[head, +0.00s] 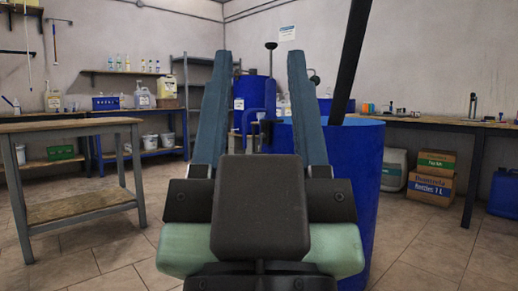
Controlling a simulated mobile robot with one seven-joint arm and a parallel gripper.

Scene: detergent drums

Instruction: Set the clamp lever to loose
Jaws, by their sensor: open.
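My gripper (257,58) is in the middle of the head view, with its two blue-grey fingers pointing up and apart. Nothing is between the fingers at close range. A large blue drum (350,165) stands just right of and beyond the gripper, partly hidden by it. A black pole (352,50) rises at a tilt from the top of this drum. A second blue drum (253,90) shows farther back between the fingers, with a knobbed upright rod (271,58) at its top. I cannot make out the clamp lever for certain, nor its setting.
A wooden table (72,126) stands at the left. A workbench (430,124) with small items runs along the right wall, with boxes (430,188) and a blue canister (503,192) beneath. Shelves of bottles line the back wall. Tiled floor is clear at both sides.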

